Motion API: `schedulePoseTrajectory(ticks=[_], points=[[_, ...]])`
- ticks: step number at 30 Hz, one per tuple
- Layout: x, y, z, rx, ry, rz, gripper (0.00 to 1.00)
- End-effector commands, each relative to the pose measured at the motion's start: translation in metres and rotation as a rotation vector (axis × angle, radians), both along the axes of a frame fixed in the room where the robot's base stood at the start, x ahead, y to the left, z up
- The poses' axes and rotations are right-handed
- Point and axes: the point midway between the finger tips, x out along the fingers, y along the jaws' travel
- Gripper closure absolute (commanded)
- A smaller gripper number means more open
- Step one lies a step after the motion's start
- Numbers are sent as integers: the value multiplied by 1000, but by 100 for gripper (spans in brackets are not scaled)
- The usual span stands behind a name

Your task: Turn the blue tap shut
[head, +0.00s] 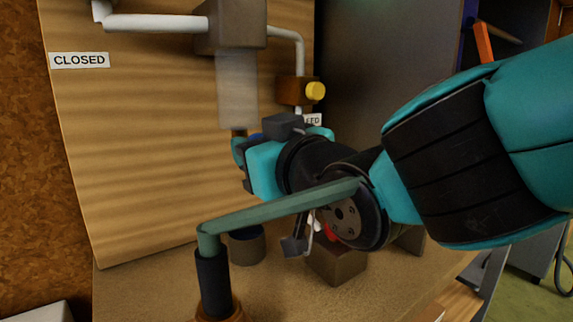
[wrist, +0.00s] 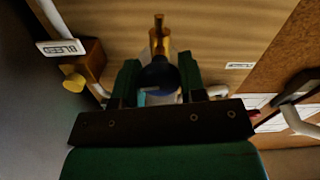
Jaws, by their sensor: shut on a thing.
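The blue tap (wrist: 158,76) shows in the wrist view as a dark blue rounded part between my two green fingers, below a brass stem (wrist: 159,38). My gripper (wrist: 158,82) is shut on it. In the head view my gripper (head: 241,152) reaches to the wooden panel, and only a sliver of the blue tap (head: 256,137) shows behind the fingers. The rest of the tap is hidden by the gripper, so its angle cannot be told. A CLOSED label (head: 79,60) is on the panel's left side.
A yellow knob (head: 315,91) sits on a brown block near a partly hidden label, which reads BLEED (wrist: 62,47) in the wrist view. White pipes (head: 155,22) run along the top. A green bar (head: 275,207) on a dark post crosses in front. A red part (head: 330,232) is below my wrist.

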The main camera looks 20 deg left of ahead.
Motion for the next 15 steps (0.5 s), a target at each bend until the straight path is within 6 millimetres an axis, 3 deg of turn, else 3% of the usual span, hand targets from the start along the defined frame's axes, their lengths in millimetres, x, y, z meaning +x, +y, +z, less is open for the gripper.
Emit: schedulePoseTrajectory(ticks=[15], points=[[0,0,-1,72,88,0,86]])
